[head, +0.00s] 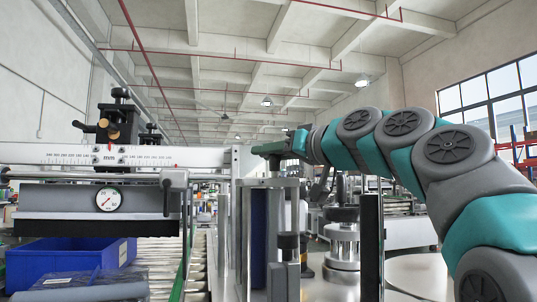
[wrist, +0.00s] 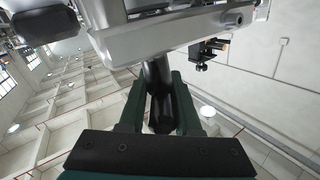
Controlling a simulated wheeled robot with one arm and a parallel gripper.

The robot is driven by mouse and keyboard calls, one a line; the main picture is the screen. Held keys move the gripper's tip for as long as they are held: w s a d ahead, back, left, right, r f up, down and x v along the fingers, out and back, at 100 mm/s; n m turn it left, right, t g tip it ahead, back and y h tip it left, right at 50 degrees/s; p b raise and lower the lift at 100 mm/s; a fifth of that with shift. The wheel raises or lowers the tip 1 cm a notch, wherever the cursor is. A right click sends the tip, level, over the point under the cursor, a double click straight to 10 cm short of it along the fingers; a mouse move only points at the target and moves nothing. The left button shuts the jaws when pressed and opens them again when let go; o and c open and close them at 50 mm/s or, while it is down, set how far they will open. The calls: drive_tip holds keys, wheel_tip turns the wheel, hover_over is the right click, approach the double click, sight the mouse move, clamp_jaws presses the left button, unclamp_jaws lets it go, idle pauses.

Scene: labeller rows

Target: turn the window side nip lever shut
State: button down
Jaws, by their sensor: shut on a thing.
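My gripper (head: 264,150) reaches in from the right in the head view, at the top of the labeller's metal frame. In the wrist view its two dark green fingers (wrist: 159,105) are closed around a dark grey, rod-like lever handle (wrist: 159,75). The handle runs between the fingers to a pale grey machine body (wrist: 175,38). In the head view the gripped lever is mostly hidden by my fingers, and its exact turn angle cannot be told.
A white scaled rail (head: 75,154) with a round gauge (head: 108,199) stands at left, above a blue crate (head: 62,264). A blue roll (head: 258,238) and metal posts stand below my gripper. A knobbed round metal unit (head: 342,240) stands right of them.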

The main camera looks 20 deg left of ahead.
drive_tip(key=m+t+h, duration=0.2)
drive_tip(key=t, duration=0.1)
drive_tip(key=m+t+h+p, duration=0.1)
drive_tip(key=t, duration=0.1)
drive_tip(key=shift+d+r+m+h, duration=0.2)
drive_tip(key=shift+r+m+h, duration=0.1)
drive_tip(key=shift+m+h, duration=0.1)
drive_tip(key=m+t+h, duration=0.2)
drive_tip(key=m+h, duration=0.1)
drive_tip(key=h, duration=0.1)
drive_tip(key=shift+w+d+f+t, duration=0.2)
drive_tip(key=shift+w+d+t, duration=0.05)
drive_tip(key=shift+w+t, duration=0.15)
drive_tip(key=shift+d+m+t+h, duration=0.1)
drive_tip(key=shift+m+t+h, duration=0.5)
drive_tip(key=shift+m+h, duration=0.9)
drive_tip(key=shift+d+h, duration=0.1)
drive_tip(key=shift+h, duration=0.5)
drive_tip(key=c, duration=0.7)
unclamp_jaws()
drive_tip(key=shift+f, duration=0.1)
